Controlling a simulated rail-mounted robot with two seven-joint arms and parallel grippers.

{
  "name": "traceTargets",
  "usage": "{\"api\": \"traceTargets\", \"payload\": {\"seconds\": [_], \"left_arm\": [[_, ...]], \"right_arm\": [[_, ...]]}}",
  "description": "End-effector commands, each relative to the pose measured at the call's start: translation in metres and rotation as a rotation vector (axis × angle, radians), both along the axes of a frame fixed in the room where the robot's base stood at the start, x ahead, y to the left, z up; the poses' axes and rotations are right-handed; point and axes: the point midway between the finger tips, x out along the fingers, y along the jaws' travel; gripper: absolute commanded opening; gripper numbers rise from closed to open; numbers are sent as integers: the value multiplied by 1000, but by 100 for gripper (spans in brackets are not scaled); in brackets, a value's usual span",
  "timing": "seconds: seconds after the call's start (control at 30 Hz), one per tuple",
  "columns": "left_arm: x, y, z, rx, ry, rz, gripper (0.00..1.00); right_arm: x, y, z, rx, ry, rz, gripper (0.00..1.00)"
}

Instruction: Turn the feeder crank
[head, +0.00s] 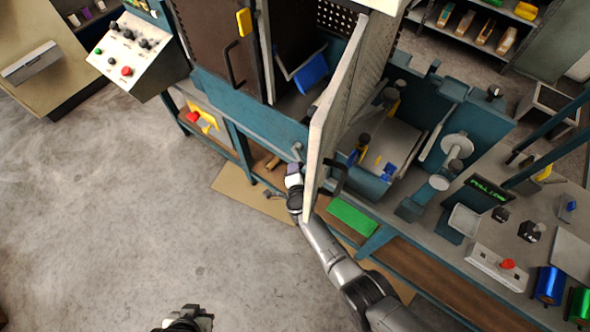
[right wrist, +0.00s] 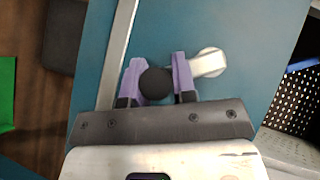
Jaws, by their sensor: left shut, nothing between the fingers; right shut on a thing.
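The feeder crank shows in the right wrist view as a pale arm (right wrist: 210,63) with a round black knob (right wrist: 156,84), on a blue-green machine panel (right wrist: 180,25). My right gripper (right wrist: 158,82) has its purple fingers either side of the knob and is shut on it. In the head view my right gripper (head: 294,170) is at the machine's front, beside the open pale door (head: 328,115); the knob is hidden there. My left gripper (head: 190,320) is low at the bottom edge, over bare floor, far from the crank; it is shut and empty.
The open door stands close to the right of my right gripper. A green block (head: 352,217) lies on the lower ledge. A control box (head: 132,55) stands at the upper left. The grey floor (head: 110,210) at left is clear.

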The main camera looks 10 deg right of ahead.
Motion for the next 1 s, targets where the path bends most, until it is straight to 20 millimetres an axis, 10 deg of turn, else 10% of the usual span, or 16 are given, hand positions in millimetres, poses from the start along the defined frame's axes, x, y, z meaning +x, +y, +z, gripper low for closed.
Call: {"api": "traceTargets", "payload": {"seconds": [0.07, 0.1, 0.33, 0.73, 1.0], "left_arm": [[0, 0, 0, 0, 0, 0, 0], [0, 0, 0, 0, 0, 0, 0], [0, -1, 0, -3, 0, 2, 0], [0, -4, 10, -15, 0, 9, 0], [0, -3, 48, -11, 1, 7, 0]], "right_arm": [[0, 0, -1, 0, 1, -1, 0], [0, 0, -1, 0, 1, -1, 27], [0, 0, 0, 0, 0, -1, 49], [-8, 0, 5, 0, 0, -1, 51], [-49, 2, 21, -1, 3, 0, 51]]}}
